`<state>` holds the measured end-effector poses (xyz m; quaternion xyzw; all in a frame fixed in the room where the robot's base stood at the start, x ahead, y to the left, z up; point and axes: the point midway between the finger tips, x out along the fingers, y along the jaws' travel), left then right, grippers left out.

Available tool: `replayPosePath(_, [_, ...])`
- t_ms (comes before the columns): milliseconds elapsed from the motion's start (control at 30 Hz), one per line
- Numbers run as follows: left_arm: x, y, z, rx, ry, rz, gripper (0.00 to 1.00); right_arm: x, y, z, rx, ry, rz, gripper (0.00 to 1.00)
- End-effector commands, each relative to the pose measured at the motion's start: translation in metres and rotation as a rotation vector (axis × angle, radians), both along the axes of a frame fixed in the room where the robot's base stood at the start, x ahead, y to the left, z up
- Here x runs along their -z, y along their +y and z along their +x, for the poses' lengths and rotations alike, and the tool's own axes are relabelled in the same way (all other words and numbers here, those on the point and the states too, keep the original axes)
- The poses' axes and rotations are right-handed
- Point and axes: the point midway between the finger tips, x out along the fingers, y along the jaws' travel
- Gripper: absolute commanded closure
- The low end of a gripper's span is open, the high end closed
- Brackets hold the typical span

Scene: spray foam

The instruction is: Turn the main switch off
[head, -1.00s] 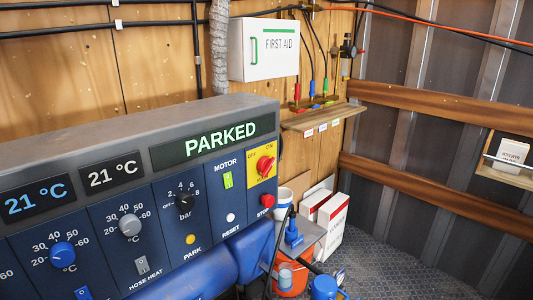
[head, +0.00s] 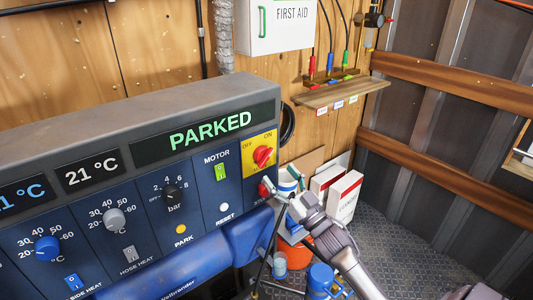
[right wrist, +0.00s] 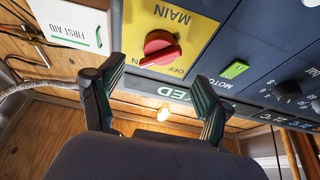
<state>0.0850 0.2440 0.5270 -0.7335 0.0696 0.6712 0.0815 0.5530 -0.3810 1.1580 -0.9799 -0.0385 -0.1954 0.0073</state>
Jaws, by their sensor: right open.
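The main switch is a red rotary knob (head: 263,155) on a yellow plate (head: 249,160) at the right end of the blue control panel. OFF is printed at its upper left and ON at its upper right; the knob's ridge slants toward ON. My right gripper (head: 273,193) is open and empty, just below and in front of the switch, near the red STOP button (head: 264,188). In the right wrist view the picture is inverted; the knob (right wrist: 159,48) lies beyond the open fingers (right wrist: 160,85), apart from them. My left gripper is not in view.
The panel display (head: 207,131) reads PARKED. The green MOTOR switch (head: 221,171) and white RESET button (head: 224,207) sit left of the main switch. A first aid box (head: 277,24) hangs above. White boxes (head: 344,195) and an orange bucket (head: 297,255) stand at right.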

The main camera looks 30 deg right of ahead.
Motion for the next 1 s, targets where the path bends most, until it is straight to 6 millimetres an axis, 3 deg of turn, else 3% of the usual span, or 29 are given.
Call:
replayPosePath(33, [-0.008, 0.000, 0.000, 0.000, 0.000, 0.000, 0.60, -0.010, 0.001, 0.011, -0.001, -0.003, 0.002, 0.22])
replayPosePath(300, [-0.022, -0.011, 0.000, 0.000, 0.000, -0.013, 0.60, -0.023, 0.004, 0.050, 0.001, 0.000, 0.001, 0.22])
replayPosePath(733, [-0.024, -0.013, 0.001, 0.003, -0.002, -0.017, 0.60, -0.024, 0.005, 0.060, 0.000, 0.001, 0.000, 0.22])
replayPosePath(767, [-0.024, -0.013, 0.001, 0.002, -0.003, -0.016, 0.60, -0.024, 0.005, 0.060, 0.000, 0.001, 0.001, 0.24])
replayPosePath(1000, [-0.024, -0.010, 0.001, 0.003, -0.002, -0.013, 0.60, -0.024, 0.005, 0.060, 0.000, 0.001, 0.001, 0.64])
